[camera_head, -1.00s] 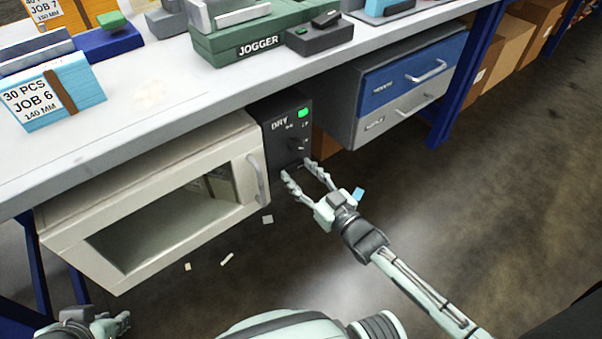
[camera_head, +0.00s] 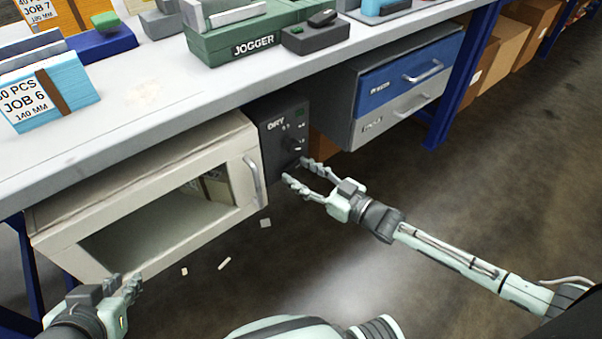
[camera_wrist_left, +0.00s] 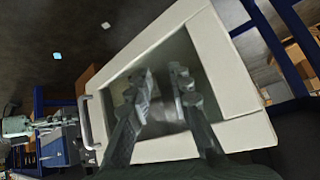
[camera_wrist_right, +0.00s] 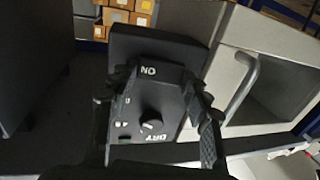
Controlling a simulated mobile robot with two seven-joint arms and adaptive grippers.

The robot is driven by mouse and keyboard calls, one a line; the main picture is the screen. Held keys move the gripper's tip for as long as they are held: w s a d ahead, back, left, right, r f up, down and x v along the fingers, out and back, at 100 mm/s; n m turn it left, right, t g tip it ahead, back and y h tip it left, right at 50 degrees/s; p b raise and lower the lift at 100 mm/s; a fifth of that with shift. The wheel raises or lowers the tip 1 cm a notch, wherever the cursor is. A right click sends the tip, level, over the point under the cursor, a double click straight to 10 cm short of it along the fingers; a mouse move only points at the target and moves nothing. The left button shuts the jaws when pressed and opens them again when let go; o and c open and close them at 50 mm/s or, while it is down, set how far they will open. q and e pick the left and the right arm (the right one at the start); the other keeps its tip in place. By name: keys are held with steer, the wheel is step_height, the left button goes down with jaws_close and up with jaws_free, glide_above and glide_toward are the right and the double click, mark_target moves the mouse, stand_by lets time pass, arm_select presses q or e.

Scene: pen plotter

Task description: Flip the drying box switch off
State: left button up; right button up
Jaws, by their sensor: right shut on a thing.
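The drying box (camera_head: 150,205) is a cream cabinet with a window and handle, hanging below the bench. Its black control panel (camera_head: 285,155), marked DRY, is at its right end; the panel's indicator light looks dark. My right gripper (camera_head: 297,171) is at the panel's lower part. In the right wrist view its fingers stand either side of a black switch block (camera_wrist_right: 150,72) marked ON and are shut on it. A knob (camera_wrist_right: 152,125) lies between that block and the DRY lettering. My left gripper (camera_head: 128,287) is open and empty before the box's lower front.
A blue and grey drawer unit (camera_head: 405,85) hangs right of the panel. Above, a green jogger (camera_head: 255,40) and a blue JOB 6 stack (camera_head: 65,92) stand on the bench (camera_head: 160,95). Small paper scraps (camera_head: 224,263) lie on the floor.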

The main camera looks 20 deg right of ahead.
steer(key=o, duration=1.2)
steer(key=shift+c, duration=0.2)
steer(key=v, duration=1.2)
steer(key=shift+a, duration=0.15)
